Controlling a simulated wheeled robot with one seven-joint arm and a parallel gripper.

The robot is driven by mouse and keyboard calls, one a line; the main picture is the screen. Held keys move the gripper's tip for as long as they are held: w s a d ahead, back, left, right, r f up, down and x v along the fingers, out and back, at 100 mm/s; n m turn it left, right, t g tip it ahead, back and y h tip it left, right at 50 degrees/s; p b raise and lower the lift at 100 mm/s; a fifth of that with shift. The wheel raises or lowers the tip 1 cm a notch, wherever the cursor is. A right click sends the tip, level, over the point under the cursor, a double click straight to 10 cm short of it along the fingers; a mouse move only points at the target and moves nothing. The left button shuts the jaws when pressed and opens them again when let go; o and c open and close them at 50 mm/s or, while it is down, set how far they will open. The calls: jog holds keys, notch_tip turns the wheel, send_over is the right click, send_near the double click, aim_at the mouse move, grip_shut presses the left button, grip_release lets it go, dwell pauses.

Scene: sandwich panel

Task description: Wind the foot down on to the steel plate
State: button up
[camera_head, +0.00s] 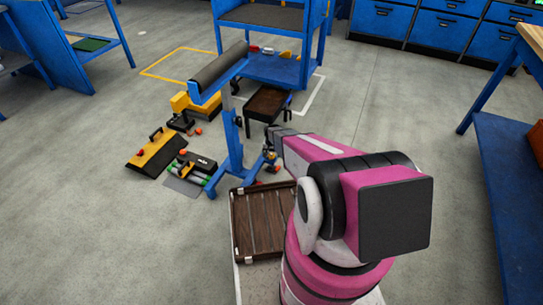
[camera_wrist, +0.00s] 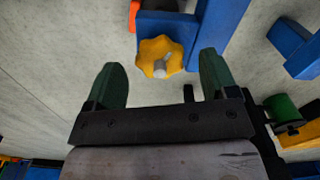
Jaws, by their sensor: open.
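A blue roller stand (camera_head: 233,130) with a dark roller (camera_head: 218,66) on top stands on the concrete floor. In the wrist view a yellow star knob (camera_wrist: 153,66) with a pale centre sits against a blue part (camera_wrist: 168,28) of a stand. My gripper (camera_wrist: 162,78) is open, with green fingers either side of the knob and apart from it. The knob lies at about fingertip level between them. A thin grey plate (camera_head: 182,186) lies on the floor by the stand's left leg; I cannot tell if it is the steel plate. The foot's contact with it is not clear.
A yellow-and-black case (camera_head: 155,153) and a tool tray (camera_head: 190,172) lie left of the stand. A dark slatted tray (camera_head: 262,226) is in front. A blue shelf unit (camera_head: 272,66) stands behind, and a workbench (camera_head: 510,170) is right. The floor at left is clear.

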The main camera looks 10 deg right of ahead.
jog(key=shift+f, duration=0.65)
jog(key=c, duration=0.9)
jog(key=m, duration=0.5)
jog(key=shift+m, duration=0.3)
jog(key=m, duration=1.6)
jog(key=shift+m, duration=0.3)
jog(key=shift+m, duration=0.3)
